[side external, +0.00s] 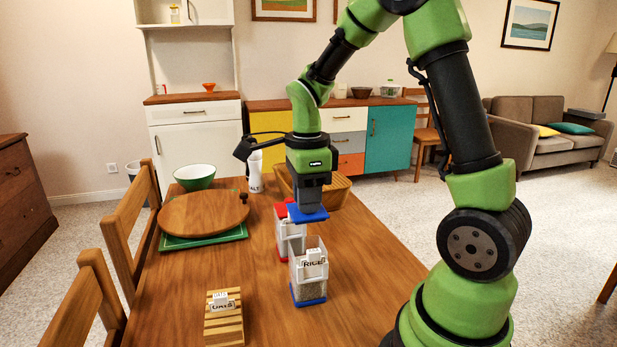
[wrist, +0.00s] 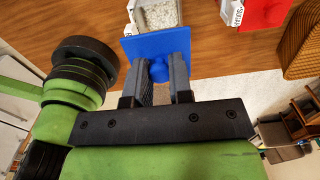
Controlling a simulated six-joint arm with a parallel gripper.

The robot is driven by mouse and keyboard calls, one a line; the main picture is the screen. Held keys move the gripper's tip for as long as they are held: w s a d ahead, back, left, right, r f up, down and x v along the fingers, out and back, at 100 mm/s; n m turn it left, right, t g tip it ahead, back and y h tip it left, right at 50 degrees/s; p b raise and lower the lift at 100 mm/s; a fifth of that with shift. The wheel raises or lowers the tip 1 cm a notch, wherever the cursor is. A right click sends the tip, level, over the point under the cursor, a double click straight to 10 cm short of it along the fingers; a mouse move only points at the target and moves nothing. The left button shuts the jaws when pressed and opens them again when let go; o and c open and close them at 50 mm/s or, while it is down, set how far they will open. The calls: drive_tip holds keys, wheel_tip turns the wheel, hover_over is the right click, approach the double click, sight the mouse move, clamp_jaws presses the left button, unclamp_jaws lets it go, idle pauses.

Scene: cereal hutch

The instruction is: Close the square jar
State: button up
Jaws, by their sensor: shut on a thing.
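The square jar (side external: 308,272) is clear with a blue base and a RICE label, and stands upright on the table. It holds pale grains, and its open top shows in the wrist view (wrist: 160,14). My gripper (side external: 308,203) is shut on the knob of the blue square lid (side external: 309,215), which also shows in the wrist view (wrist: 130,48). The lid is held level above the jar, apart from it and slightly behind its mouth in the side view.
A red-lidded jar (side external: 284,238) stands just behind the square jar. A wooden rack (side external: 224,322) with a label is at front left. A round board (side external: 203,213), a green bowl (side external: 194,177), a white bottle (side external: 254,172) and a basket (side external: 328,187) are farther back.

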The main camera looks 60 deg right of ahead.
drive_tip(key=shift+f, duration=2.95)
drive_tip(key=shift+f, duration=0.45)
idle(0.4)
drive_tip(key=o, duration=1.2)
drive_tip(key=shift+o, duration=0.2)
drive_tip(key=shift+r, duration=3)
clamp_jaws()
